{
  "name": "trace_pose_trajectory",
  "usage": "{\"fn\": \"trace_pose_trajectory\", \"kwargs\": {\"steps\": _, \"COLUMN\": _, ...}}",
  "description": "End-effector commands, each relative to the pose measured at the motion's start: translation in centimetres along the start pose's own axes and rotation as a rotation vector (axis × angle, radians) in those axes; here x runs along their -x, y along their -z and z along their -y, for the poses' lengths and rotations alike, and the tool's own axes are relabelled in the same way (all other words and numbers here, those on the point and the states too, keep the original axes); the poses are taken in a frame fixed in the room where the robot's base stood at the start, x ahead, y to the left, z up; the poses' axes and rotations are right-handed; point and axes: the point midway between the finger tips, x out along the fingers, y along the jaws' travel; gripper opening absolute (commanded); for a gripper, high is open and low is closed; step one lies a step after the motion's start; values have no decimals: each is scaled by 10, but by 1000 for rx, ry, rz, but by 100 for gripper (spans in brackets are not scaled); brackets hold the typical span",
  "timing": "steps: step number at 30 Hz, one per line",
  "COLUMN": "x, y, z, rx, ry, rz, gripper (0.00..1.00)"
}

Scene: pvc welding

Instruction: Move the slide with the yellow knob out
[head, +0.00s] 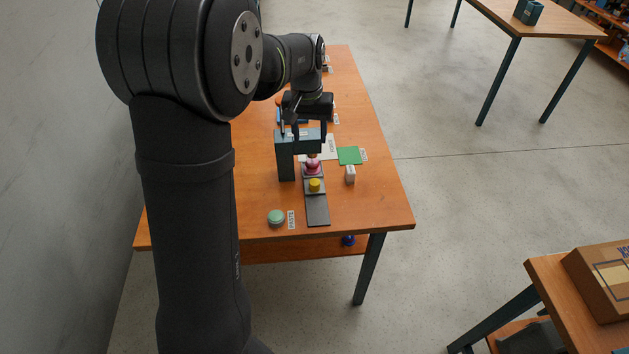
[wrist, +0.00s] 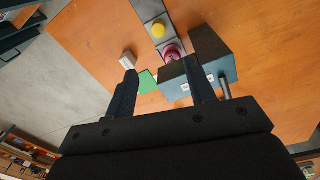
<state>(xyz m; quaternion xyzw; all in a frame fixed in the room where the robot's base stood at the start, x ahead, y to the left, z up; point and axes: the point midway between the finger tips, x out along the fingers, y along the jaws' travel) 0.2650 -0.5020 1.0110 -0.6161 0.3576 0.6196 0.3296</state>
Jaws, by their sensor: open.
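The yellow knob (head: 315,184) stands on a grey slide that lies on a dark rail (head: 317,210) on the table. In the wrist view the yellow knob (wrist: 158,30) is near the top. A pink rounded piece (head: 312,163) sits right behind the knob, beside the blue-grey welding press (head: 286,160); it also shows in the wrist view (wrist: 173,51). My gripper (head: 307,126) is behind and above the press, apart from the knob. In the wrist view its two fingers (wrist: 163,80) are spread with nothing held between them.
A green square (head: 349,156) and a small white block (head: 350,174) lie right of the slide. A green button (head: 276,217) with a label is at the front left. The blue-grey press stands close to my fingers. The table's right front is clear.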

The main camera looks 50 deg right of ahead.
Motion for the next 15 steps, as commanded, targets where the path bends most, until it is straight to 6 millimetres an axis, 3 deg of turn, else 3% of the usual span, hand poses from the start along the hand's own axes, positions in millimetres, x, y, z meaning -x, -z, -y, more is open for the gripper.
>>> {"fn": "trace_pose_trajectory", "kwargs": {"steps": 3, "x": -12, "y": 3, "z": -11, "rx": -31, "ry": 34, "rz": 15, "gripper": 50}}
{"fn": "trace_pose_trajectory", "kwargs": {"steps": 8, "x": -27, "y": 3, "z": -11, "rx": -33, "ry": 39, "rz": 20, "gripper": 50}}
{"fn": "trace_pose_trajectory", "kwargs": {"steps": 15, "x": -76, "y": 1, "z": -9, "rx": -32, "ry": 38, "rz": 22, "gripper": 50}}
